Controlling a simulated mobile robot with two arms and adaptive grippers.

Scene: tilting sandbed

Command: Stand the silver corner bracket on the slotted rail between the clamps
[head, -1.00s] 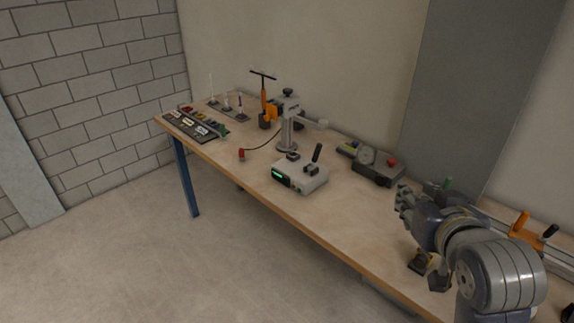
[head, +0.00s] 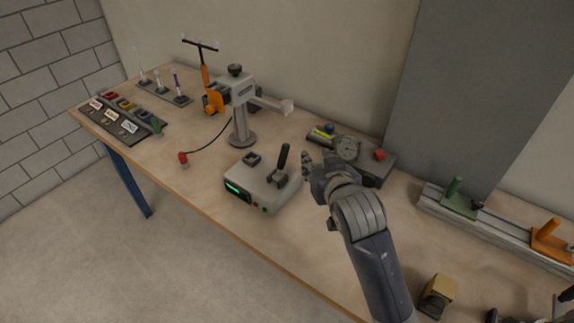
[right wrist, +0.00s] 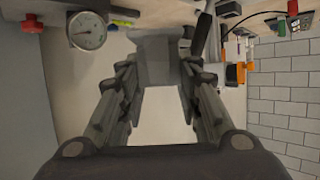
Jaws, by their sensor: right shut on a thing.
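The slotted rail (head: 515,232) lies along the back right of the bench in the head view. A green clamp (head: 458,198) and an orange clamp (head: 550,240) stand on it, with a bare stretch between them. My right gripper (head: 310,168) is over the bench, left of the rail and in front of the dial gauge. In the right wrist view its fingers (right wrist: 160,95) are shut on a grey metal piece with flat faces, which looks like the silver corner bracket (right wrist: 158,65). The gripper hides the bracket in the head view. My left gripper is not in view.
A grey box with a black lever (head: 265,187) stands left of my right gripper. The dial gauge (head: 347,148) is just behind it. A post stand (head: 240,115) is farther left. A yellowish block (head: 440,290) sits near the front right. Bench between block and rail is clear.

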